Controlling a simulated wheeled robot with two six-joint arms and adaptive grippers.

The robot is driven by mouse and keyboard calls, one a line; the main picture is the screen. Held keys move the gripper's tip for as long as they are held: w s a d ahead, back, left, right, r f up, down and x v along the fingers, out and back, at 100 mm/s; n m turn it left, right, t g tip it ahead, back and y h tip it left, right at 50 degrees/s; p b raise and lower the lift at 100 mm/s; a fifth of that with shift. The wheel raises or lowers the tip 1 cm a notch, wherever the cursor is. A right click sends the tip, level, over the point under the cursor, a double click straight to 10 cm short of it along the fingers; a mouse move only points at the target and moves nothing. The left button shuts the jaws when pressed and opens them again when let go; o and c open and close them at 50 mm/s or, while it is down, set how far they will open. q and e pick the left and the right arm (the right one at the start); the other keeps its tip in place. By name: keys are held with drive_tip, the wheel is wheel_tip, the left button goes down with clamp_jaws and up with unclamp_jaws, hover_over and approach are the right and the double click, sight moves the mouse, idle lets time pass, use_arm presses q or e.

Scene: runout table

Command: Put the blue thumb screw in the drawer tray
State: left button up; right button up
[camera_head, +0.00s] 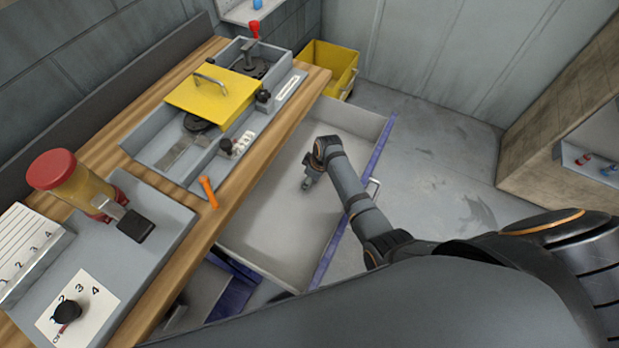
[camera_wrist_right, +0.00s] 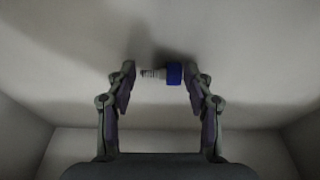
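The blue thumb screw (camera_wrist_right: 174,74) has a blue head and a pale threaded shank, and lies sideways between my right fingertips in the right wrist view. My right gripper (camera_wrist_right: 158,84) is open. A gap shows at the shank's end, and the blue head is close to the right finger; I cannot tell whether they touch. In the head view my right gripper (camera_head: 307,184) points down inside the drawer tray (camera_head: 272,232), an open pale grey tray with a blue front edge, low over its floor. The screw is hidden there. My left gripper is out of view.
The wooden bench (camera_head: 262,150) runs along the tray's left side, with an orange object (camera_head: 208,191) near its edge and a yellow-lidded fixture (camera_head: 212,95). A yellow bin (camera_head: 328,65) stands behind the tray. The tray floor around the gripper looks clear.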

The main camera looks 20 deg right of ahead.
sight(317, 187)
drive_tip(key=shift+o, duration=0.5)
drive_tip(key=shift+r, duration=0.1)
drive_tip(key=shift+r, duration=0.25)
drive_tip(key=p+v, duration=0.1)
drive_tip(key=v, duration=1)
drive_tip(key=shift+d+r, duration=0.15)
drive_tip(key=shift+r, duration=0.2)
